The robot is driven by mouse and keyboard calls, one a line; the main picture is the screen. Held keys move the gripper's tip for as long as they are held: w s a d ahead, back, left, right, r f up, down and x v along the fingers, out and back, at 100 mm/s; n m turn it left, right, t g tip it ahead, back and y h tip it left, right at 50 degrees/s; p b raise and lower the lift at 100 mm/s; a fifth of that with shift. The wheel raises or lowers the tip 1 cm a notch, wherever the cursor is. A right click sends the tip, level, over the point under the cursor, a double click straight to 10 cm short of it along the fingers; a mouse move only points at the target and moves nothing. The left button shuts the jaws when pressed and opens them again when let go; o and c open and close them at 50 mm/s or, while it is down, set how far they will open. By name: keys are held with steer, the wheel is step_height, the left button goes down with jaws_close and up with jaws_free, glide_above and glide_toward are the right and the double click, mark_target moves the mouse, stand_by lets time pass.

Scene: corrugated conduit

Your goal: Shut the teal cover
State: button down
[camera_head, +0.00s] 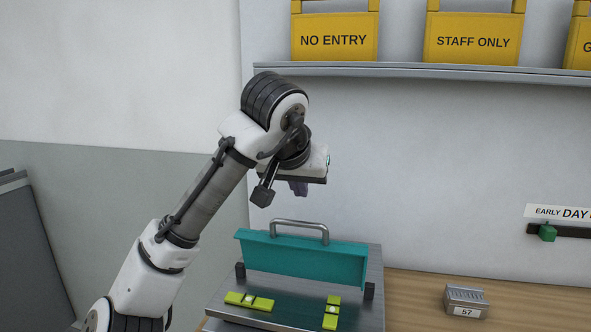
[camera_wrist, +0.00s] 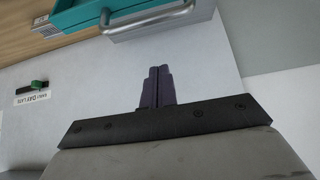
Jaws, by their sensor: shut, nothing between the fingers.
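The teal cover (camera_head: 300,262) stands raised, close to upright, on a grey metal base (camera_head: 362,306). A grey bar handle (camera_head: 299,224) shows at its top edge. The cover (camera_wrist: 90,14) and handle (camera_wrist: 155,20) also show at the top of the wrist view, partly cut off. My gripper (camera_head: 299,190) is above the handle and apart from it, pointing down. In the wrist view its dark fingers (camera_wrist: 160,70) are together with nothing between them. Two yellow-green pieces (camera_head: 249,301) (camera_head: 331,312) lie on the base in front of the cover.
A wooden counter (camera_head: 415,290) carries a small grey box (camera_head: 466,302) marked 57, right of the base. A wall shelf (camera_head: 420,70) with yellow signs (camera_head: 334,38) is above. A sliding label strip (camera_head: 558,231) is on the wall at right.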

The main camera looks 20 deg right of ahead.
mark_target(298, 237)
steer(key=f, duration=0.1)
steer(key=f+p, duration=0.1)
steer(key=f, duration=0.1)
steer(key=shift+s+a+f, duration=0.1)
steer(key=shift+a, duration=0.1)
steer(key=shift+s+a+f+p, duration=0.3)
steer(key=shift+s+f+p, duration=0.05)
steer(key=shift+s, duration=0.25)
steer(key=shift+a+f+b, duration=0.1)
steer(key=shift+f+b, duration=0.05)
steer(key=shift+b, duration=0.15)
